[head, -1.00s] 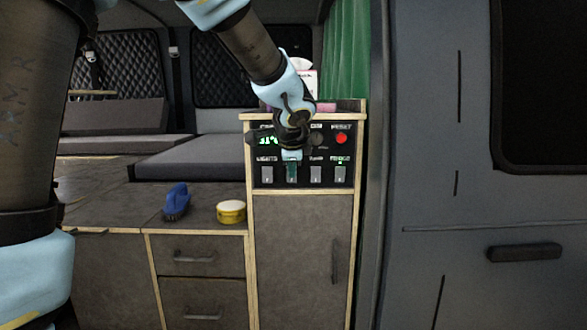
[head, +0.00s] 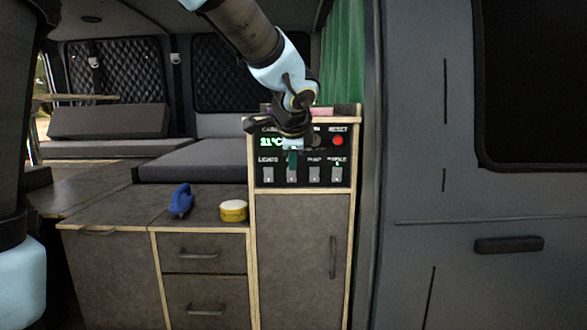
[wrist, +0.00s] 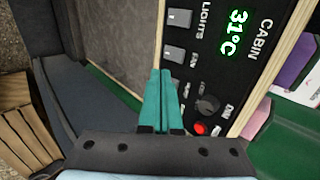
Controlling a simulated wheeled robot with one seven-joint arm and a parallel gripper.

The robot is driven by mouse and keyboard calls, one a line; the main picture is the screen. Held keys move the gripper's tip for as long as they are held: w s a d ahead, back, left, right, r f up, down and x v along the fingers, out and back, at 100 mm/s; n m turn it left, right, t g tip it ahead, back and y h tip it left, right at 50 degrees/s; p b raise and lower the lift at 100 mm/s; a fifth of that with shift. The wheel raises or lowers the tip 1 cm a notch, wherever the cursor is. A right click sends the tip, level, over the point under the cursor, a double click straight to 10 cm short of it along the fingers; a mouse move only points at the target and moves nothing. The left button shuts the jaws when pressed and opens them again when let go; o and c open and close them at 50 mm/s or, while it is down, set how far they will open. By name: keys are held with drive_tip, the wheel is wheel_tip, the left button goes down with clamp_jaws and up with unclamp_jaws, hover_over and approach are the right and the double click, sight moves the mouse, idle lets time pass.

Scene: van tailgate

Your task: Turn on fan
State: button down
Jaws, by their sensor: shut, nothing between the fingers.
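The black control panel (head: 262,181) on the wooden cabinet carries a row of grey rocker switches. The fan switch (head: 291,175) is second from the left, beside the lights switch (head: 268,174). In the wrist view the fan switch (wrist: 173,53) sits just beyond my fingertips, with its label partly readable. My gripper (head: 292,163) is shut and empty, its teal fingers just above the fan switch in the head view. The shut fingers (wrist: 161,74) also show in the wrist view; contact with the switch cannot be told. The switch's on or off position is unclear.
The panel also has a green cabin temperature display (wrist: 237,32), a black knob (wrist: 207,105) and a red reset button (head: 338,141). A blue brush (head: 181,201) and a yellow tin (head: 233,211) stand on the counter to the left. A green curtain (head: 345,60) hangs behind.

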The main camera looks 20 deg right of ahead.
drive_tip(key=v, duration=0.6)
drive_tip(key=shift+r+b, duration=0.15)
drive_tip(key=shift+b, duration=0.25)
drive_tip(key=shift+s, duration=0.2)
